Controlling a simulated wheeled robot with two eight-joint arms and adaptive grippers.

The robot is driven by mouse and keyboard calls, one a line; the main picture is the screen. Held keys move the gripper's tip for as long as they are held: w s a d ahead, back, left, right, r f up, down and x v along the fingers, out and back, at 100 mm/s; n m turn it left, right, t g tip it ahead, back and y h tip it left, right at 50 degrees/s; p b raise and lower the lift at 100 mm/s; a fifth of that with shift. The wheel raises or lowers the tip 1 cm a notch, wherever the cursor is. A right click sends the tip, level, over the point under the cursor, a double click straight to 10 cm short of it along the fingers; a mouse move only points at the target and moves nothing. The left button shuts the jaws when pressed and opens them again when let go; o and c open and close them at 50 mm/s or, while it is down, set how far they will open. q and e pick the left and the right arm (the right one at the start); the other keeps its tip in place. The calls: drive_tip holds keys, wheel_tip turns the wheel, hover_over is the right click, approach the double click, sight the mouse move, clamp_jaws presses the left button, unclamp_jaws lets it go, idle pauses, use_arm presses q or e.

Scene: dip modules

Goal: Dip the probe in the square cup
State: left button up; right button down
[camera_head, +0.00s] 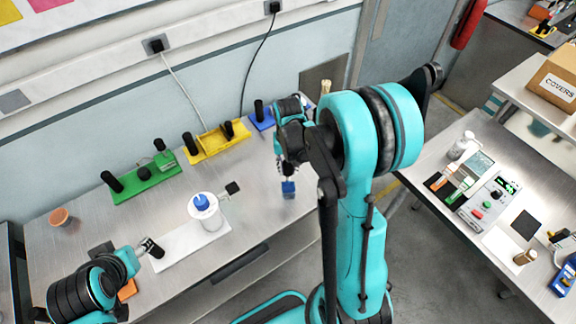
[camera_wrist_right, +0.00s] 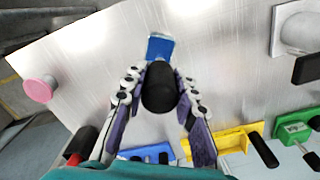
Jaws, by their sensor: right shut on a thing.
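My right gripper (camera_wrist_right: 158,85) is shut on the black handle (camera_wrist_right: 160,98) of a probe in the right wrist view. The probe's blue block-shaped end (camera_wrist_right: 160,47) sticks out past the fingers; in the head view this blue end (camera_head: 289,188) hangs below my right arm, over the table. A white vessel (camera_head: 206,216) with a blue top and a dark side handle stands on a white mat, left of the probe and apart from it. I cannot tell whether it is the square cup. My left gripper (camera_head: 150,248) is beside the mat's left end; its jaw state is unclear.
Green (camera_head: 150,180), yellow (camera_head: 217,140) and blue (camera_head: 262,119) holders with black upright parts line the back of the table. A small orange-brown cup (camera_head: 60,218) stands at the left. Bare tabletop lies between the vessel and the probe.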

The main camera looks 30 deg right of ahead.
sight(288, 180)
wheel_tip(288, 180, down, 2)
drive_tip(key=shift+s+f+b, duration=0.15)
drive_tip(key=shift+f+b, duration=0.1)
drive_tip(key=shift+b, duration=0.55)
drive_tip(key=shift+f+b, duration=2.1)
drive_tip(key=shift+f, duration=0.3)
drive_tip(key=shift+r, duration=0.1)
drive_tip(key=shift+r+p, duration=2.65)
drive_tip(key=shift+r, duration=1.1)
drive_tip(key=shift+f, duration=0.1)
